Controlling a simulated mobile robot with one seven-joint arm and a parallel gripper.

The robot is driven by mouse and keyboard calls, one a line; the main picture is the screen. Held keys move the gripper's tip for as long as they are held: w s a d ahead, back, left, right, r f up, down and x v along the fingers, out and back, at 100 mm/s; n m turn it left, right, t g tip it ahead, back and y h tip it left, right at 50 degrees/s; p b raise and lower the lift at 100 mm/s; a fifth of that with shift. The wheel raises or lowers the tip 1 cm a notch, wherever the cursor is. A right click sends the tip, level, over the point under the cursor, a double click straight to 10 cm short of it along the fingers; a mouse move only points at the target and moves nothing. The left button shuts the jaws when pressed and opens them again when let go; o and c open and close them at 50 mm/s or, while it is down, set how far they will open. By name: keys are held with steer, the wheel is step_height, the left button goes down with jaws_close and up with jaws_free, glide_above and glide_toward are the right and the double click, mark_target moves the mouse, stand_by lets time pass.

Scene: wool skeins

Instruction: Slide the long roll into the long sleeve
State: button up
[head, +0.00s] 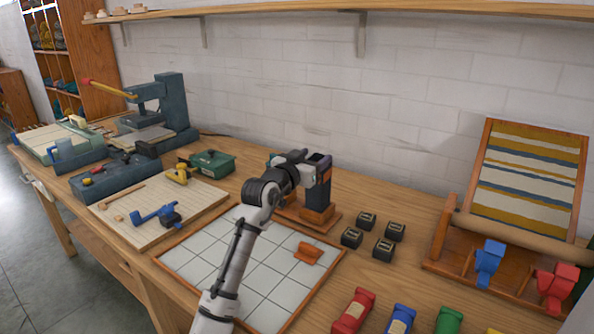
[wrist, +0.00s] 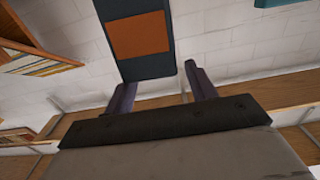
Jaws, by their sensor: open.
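A dark blue upright piece with an orange panel (head: 318,198) stands on a wooden base behind the tiled board. It also shows large in the wrist view (wrist: 138,35), ahead of my fingertips. My gripper (head: 318,160) is at its upper part, with its fingers apart. In the wrist view my gripper (wrist: 160,85) has one finger on each side, and the blue piece reaches toward the gap between them; I cannot tell whether they touch. Wrapped skein-like pieces in red (head: 353,311) and blue (head: 401,320) lie at the front. I cannot tell which thing is the long roll or the long sleeve.
A tiled board (head: 205,250) with a small orange piece (head: 307,253) lies under my arm. Several small black blocks (head: 366,221) stand right of it. A striped loom (head: 525,180) is at the right. Machines (head: 175,110) and a green box (head: 212,163) are at the left.

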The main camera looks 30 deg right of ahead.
steer(key=b+v, duration=0.2)
steer(key=v, duration=1)
stand_by(0.5)
